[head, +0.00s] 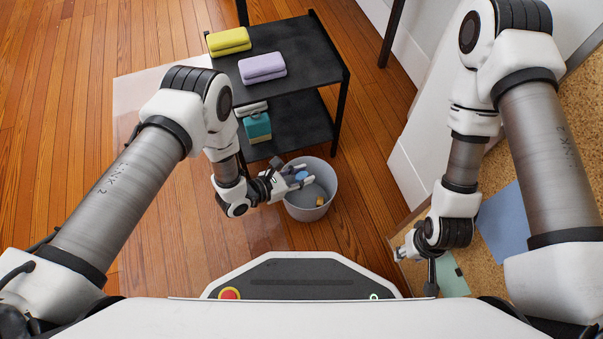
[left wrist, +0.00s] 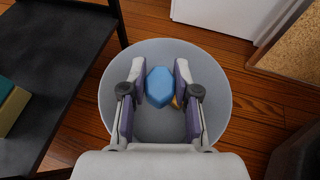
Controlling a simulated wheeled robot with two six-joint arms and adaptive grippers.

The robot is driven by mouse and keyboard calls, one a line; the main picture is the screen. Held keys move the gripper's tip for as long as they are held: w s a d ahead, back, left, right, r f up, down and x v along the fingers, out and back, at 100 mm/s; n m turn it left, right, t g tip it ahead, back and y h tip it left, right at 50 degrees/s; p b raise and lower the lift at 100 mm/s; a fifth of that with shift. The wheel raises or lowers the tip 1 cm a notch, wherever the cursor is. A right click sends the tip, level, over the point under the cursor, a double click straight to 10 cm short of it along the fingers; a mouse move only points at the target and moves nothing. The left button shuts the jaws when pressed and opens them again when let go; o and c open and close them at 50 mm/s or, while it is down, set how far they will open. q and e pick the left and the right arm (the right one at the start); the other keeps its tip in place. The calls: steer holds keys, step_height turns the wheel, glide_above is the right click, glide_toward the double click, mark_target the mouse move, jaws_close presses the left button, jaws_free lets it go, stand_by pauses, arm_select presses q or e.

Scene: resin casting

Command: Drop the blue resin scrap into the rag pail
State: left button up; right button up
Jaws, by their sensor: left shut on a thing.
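The blue resin scrap (left wrist: 159,88) is a faceted blue lump between the fingertips of my left gripper (left wrist: 161,80). In the head view the scrap (head: 301,176) shows at the tips of my left gripper (head: 300,178). That gripper is shut on it and holds it over the mouth of the rag pail. The rag pail (head: 325,208) is a round grey pail on the wood floor; its rim (left wrist: 222,95) surrounds the gripper in the left wrist view. My right gripper (head: 403,250) is far to the right, small and partly hidden by its wrist.
A small orange-yellow piece (head: 320,201) lies inside the pail. A black shelf unit (head: 300,75) stands behind it, holding a yellow bundle (head: 229,41), a lilac bundle (head: 262,67) and a teal item (head: 257,127). A cork-coloured surface (head: 500,170) with blue and green sheets is at right.

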arm_select(q)
step_height(320, 180, down, 2)
steer(key=shift+f+b, duration=0.1)
steer(key=shift+b, duration=0.45)
arm_select(e)
steer(key=shift+f, duration=0.95)
arm_select(q)
steer(key=o, duration=1)
steer(key=shift+a, duration=0.15)
steer(key=v, duration=1.2)
